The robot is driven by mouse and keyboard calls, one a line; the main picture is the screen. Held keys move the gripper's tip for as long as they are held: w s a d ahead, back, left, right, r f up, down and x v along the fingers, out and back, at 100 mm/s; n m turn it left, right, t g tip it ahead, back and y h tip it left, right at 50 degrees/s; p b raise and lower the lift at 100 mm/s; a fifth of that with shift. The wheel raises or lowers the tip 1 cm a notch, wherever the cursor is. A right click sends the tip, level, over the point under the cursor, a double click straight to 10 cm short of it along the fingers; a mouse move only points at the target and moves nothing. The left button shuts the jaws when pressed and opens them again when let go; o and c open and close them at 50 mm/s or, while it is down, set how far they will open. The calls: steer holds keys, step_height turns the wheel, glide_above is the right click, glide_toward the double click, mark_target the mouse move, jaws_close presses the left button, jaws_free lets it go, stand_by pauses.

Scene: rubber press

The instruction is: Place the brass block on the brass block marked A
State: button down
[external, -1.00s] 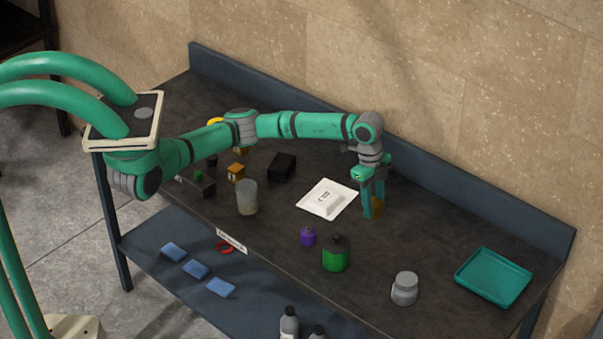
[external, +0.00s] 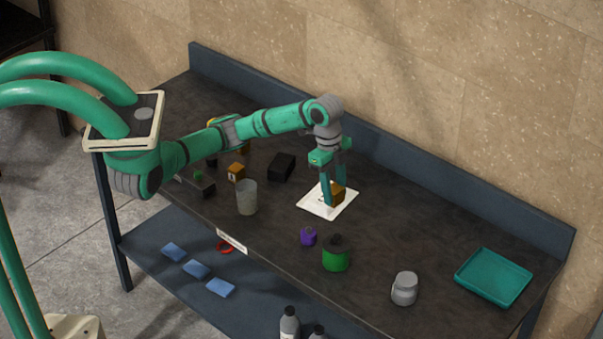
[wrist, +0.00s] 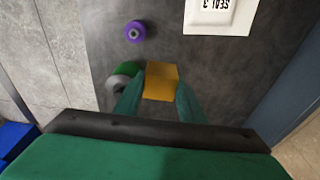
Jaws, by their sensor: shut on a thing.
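My gripper (external: 333,204) is shut on a brass block (external: 338,192). In the external view the held block shows in front of the white plate, held above the bench. In the wrist view it is a plain golden block (wrist: 161,81) between my green fingertips (wrist: 160,90). Another brass block (external: 236,173) with a small mark on its front stands on the bench to the left, well apart from my gripper. The mark is too small to read. A further brass-coloured thing (external: 244,149) behind it is partly hidden by my arm.
The white lettered plate (external: 343,207) also shows in the wrist view (wrist: 222,14). A purple thing (external: 308,237), a green container (external: 336,255), a grey jar (external: 404,288) and a teal tray (external: 494,277) are nearer or to the right.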

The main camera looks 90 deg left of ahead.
steer(key=s+a+r, duration=0.2)
steer(key=s+a, duration=0.6)
steer(key=s, duration=0.5)
steer(key=s+a+r, duration=0.3)
steer(key=s+a, duration=0.5)
steer(key=s, duration=1.5)
glide_above(237, 168)
steer(key=s, duration=0.1)
steer(key=f, duration=0.8)
steer(key=shift+d+f, duration=0.15)
steer(key=shift+d, duration=0.1)
steer(key=shift+w+a+f, duration=0.2)
steer(key=shift+a+f, duration=0.05)
steer(key=shift+f, duration=0.15)
steer(key=f, duration=0.3)
steer(key=shift+w+a, duration=0.2)
steer(key=shift+s+f, duration=0.1)
steer(key=shift+f, duration=0.3)
